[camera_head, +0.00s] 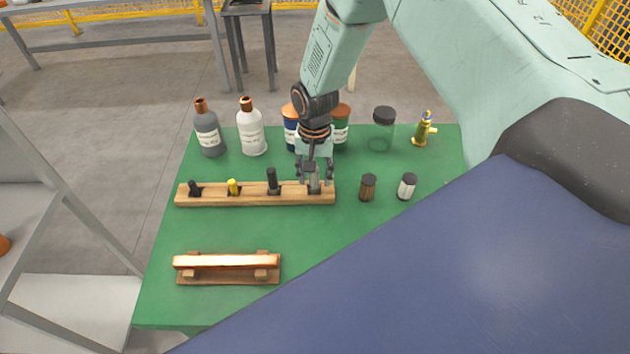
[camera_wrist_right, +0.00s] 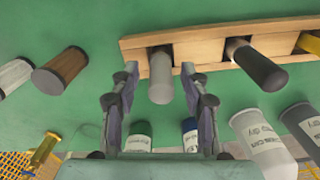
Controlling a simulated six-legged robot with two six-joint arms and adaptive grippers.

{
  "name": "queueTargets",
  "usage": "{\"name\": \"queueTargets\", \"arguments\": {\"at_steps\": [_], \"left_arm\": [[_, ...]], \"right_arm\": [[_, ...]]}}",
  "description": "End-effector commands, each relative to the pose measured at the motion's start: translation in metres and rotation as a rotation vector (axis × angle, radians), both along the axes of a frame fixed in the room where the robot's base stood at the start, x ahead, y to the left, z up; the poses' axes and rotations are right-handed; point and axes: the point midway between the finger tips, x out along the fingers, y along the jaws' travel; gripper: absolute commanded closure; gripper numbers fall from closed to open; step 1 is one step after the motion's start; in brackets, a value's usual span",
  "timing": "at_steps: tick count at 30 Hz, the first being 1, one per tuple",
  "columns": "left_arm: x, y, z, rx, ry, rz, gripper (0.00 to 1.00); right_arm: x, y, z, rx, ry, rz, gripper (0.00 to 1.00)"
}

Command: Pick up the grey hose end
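The grey hose end (camera_head: 315,184) stands in the rightmost slot of a long wooden rack (camera_head: 215,200). In the right wrist view the grey hose end (camera_wrist_right: 160,82) is a pale grey cylinder with a rounded tip. My right gripper (camera_head: 314,172) points down over that end of the rack. Its fingers are open, one on each side of the hose end, with green showing in the gaps between them in the wrist view. My fingers partly hide the hose end in the head view. My left gripper is not in view.
The rack also holds a dark cylinder (camera_head: 272,180), a yellow piece (camera_head: 233,187) and a black piece (camera_head: 195,188). Bottles and jars stand behind, including a white bottle (camera_head: 251,130). A copper bar (camera_head: 226,261) lies in front.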

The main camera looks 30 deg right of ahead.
Motion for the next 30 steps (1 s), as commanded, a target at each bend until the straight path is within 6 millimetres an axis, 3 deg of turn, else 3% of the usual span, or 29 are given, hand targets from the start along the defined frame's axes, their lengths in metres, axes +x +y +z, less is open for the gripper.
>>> {"name": "queueTargets", "arguments": {"at_steps": [15,25,30], "left_arm": [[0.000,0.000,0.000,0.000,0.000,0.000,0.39],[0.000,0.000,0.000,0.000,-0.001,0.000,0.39],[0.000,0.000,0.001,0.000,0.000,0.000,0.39]], "right_arm": [[0.000,0.000,0.000,-0.001,0.001,0.000,1.00],[0.000,0.000,0.001,0.000,0.000,0.000,1.00],[0.001,0.000,0.020,0.000,-0.003,0.000,1.00]]}}
